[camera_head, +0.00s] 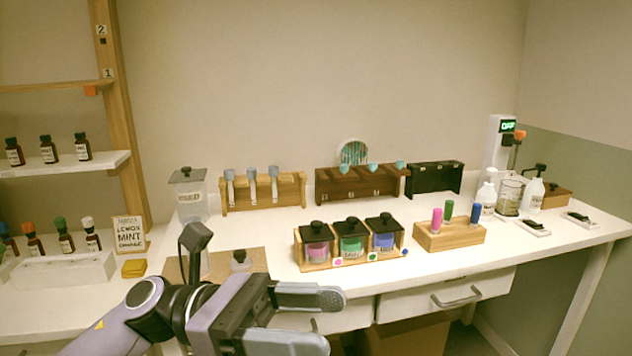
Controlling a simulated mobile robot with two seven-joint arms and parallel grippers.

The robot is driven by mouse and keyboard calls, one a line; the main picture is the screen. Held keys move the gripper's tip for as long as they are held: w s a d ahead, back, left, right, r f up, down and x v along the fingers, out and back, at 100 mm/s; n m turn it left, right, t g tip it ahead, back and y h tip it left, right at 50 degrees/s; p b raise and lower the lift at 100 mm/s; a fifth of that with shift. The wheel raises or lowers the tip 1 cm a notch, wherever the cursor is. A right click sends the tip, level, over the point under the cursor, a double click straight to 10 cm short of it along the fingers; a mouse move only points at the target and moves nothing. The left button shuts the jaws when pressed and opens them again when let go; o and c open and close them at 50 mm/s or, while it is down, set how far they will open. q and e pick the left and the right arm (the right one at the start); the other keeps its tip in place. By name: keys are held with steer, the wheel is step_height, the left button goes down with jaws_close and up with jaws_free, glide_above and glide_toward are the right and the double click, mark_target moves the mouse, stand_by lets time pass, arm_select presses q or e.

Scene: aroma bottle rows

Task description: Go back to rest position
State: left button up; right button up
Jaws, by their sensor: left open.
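My left gripper (328,321) reaches in from the lower left. A small bottle with a dark cap (240,262) stands on a tan board (214,262) just behind the gripper; the gripper hides part of the board. My right gripper does not show.
A wooden rack (350,262) holds three jars with pink, green and blue contents. A wooden block (449,236) holds pink, green and blue vials. Left shelves (65,165) carry brown bottles. Clear glass and white bottles stand at the right. Bare tabletop lies between the racks.

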arm_select(q)
steer(key=w+a+f+m+t+y, duration=0.3)
steer(key=f+m+t, duration=0.4)
steer(key=m, duration=0.4)
steer(key=w+a+f+m+t+y+p, duration=0.1)
steer(key=w+a+f+m+t+y, duration=0.2)
steer(key=m+t, duration=0.65)
steer(key=w+a+f+m+t+y, duration=0.3)
steer(key=f+m+t, duration=0.4)
steer(key=m, duration=0.6)
steer(key=s+a+f+n+g+y, duration=0.4)
steer(key=s+f+n, duration=0.3)
steer(key=f, duration=0.4)
steer(key=s+a+f+n+g+y+p, duration=0.1)
steer(key=s+a+f+n+g+y, duration=0.3)
steer(key=f, duration=0.7)
steer(key=s+a+n, duration=0.2)
steer(key=s+n, duration=0.2)
steer(key=s, duration=0.1)
steer(key=shift+s+a+f, duration=0.25)
steer(key=shift+s+f, duration=0.05)
steer(key=shift+f, duration=0.05)
